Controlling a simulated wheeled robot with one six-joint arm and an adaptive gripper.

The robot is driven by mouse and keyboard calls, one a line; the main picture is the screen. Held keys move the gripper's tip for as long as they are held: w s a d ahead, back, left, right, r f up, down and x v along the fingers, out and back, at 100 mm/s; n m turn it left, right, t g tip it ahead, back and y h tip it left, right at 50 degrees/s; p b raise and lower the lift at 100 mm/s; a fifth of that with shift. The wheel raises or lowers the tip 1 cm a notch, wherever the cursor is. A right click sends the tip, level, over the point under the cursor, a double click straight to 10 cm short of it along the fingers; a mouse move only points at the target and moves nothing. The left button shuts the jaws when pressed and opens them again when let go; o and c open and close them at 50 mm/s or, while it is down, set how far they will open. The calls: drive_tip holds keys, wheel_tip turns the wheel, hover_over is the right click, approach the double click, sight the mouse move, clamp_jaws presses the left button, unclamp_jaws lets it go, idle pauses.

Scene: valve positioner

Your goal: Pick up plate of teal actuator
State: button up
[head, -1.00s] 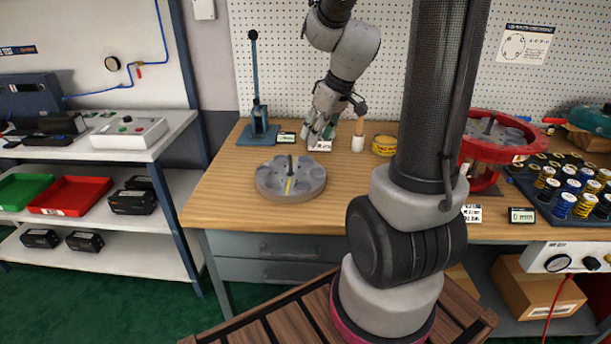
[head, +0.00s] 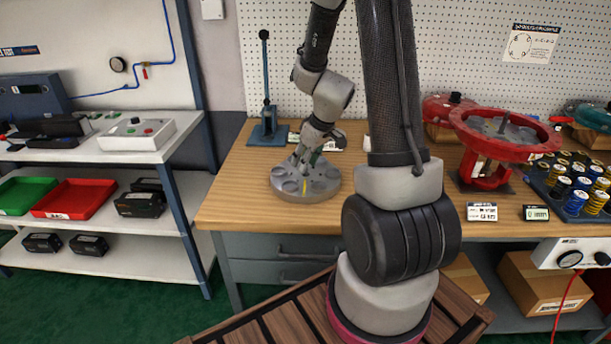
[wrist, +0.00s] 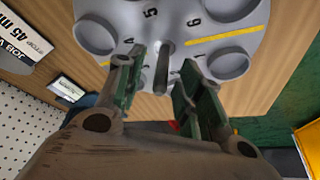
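A grey round plate (head: 305,192) with round pockets, a yellow line and a central stem lies on the wooden bench. In the wrist view its numbered face (wrist: 175,25) and its stem (wrist: 162,68) show. My gripper (head: 304,158) is over the middle of this plate. In the wrist view my gripper (wrist: 161,80) is open, with its green-padded fingers either side of the stem and gaps visible. A teal actuator (head: 597,116) is partly in view at the far right. No label seen ties the plate to it.
A red actuator (head: 505,140) holding a similar grey plate stands to the right. A blue lever press (head: 266,120) stands behind the plate on the left. A tray of coloured spools (head: 570,185) is at the right. Bench in front of the plate is clear.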

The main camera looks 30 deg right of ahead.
drive_tip(key=shift+c, duration=0.2)
clamp_jaws()
